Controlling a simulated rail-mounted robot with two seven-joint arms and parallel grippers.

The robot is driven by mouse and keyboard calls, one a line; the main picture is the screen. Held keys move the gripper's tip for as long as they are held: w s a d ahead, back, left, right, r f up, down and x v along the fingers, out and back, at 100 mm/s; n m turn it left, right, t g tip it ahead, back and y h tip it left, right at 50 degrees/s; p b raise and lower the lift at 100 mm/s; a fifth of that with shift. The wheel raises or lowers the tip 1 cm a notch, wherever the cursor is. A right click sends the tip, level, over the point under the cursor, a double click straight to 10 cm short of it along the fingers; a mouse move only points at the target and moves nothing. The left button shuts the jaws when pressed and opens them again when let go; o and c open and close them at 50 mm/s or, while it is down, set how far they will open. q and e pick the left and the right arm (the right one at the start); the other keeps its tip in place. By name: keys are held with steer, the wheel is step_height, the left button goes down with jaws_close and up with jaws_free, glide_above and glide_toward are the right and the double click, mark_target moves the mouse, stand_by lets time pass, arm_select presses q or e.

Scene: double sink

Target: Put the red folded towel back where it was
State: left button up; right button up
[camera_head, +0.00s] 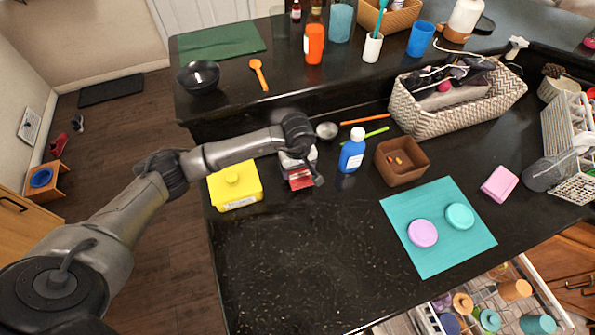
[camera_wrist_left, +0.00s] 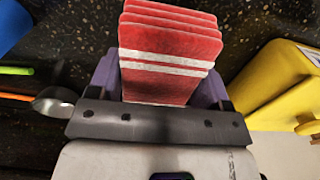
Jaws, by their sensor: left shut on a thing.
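The red folded towel (camera_head: 300,180) with white stripes is at my left gripper (camera_head: 301,175), over the left part of the black counter in the head view. In the left wrist view the towel (camera_wrist_left: 170,50) shows as several stacked red layers. The purple fingers of my left gripper (camera_wrist_left: 160,85) are on both sides of it, and the gripper is shut on it. My wrist hides much of the towel from the head camera. I cannot tell whether the towel touches the counter. My right gripper is not in view.
A yellow lidded box (camera_head: 234,187) stands close to the left of the gripper. A blue bottle (camera_head: 352,151) and a brown box (camera_head: 402,161) stand to the right. The front left counter (camera_head: 290,260) is clear.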

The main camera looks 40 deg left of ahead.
arm_select(q)
steer(key=shift+f, duration=1.15)
steer(key=shift+f, duration=0.1)
steer(key=shift+f, duration=0.1)
steer(key=o, duration=0.8)
step_height(320, 180, up, 12)
steer(key=shift+r, duration=0.25)
